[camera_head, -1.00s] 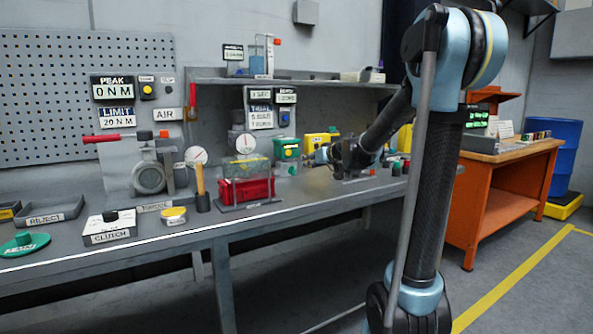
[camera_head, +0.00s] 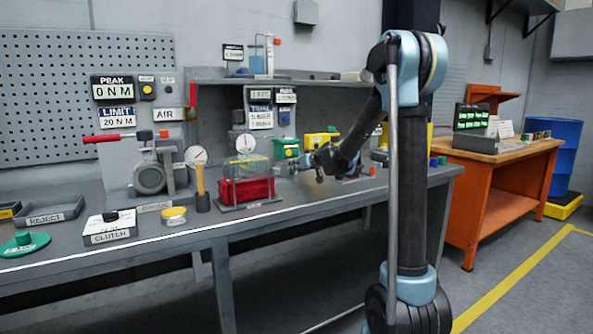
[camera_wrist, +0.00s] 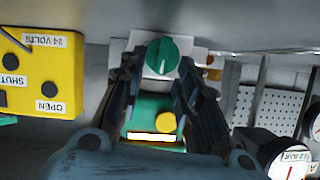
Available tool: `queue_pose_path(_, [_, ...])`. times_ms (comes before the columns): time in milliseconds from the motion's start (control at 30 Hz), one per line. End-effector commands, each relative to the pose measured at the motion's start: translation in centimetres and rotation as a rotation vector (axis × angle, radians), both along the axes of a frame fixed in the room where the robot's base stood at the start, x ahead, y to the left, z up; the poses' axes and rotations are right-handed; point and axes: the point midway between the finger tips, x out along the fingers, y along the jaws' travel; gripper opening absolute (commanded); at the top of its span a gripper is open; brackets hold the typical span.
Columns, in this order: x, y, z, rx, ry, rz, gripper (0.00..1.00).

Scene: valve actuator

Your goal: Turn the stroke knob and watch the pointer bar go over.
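A green round knob (camera_wrist: 162,56) with a pale line across it sits on a white block (camera_wrist: 139,40) in the wrist view. My gripper (camera_wrist: 159,76) is open, its two dark fingers apart on either side of the view below the knob. I cannot tell whether they touch it. In the head view my gripper (camera_head: 309,163) is over the bench, right of the green box (camera_head: 286,147); its fingers are too small to read there. A green housing (camera_wrist: 160,109) with a yellow disc and a bright strip shows between the fingers. I cannot make out a pointer bar.
A yellow box (camera_wrist: 40,72) labelled 24 VOLTS, SHUT and OPEN stands left in the wrist view. A round gauge (camera_wrist: 288,158) is at lower right. In the head view, a clear-topped red unit (camera_head: 247,188) stands left of my gripper on the bench (camera_head: 290,208).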

Motion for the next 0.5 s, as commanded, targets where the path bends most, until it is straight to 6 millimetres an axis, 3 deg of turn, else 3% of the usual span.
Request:
queue_pose_path(367, [0.30,0.21,-0.16,0.000,0.000,0.000,0.31])
queue_pose_path(500, [0.30,0.20,-0.16,0.000,0.000,0.000,0.01])
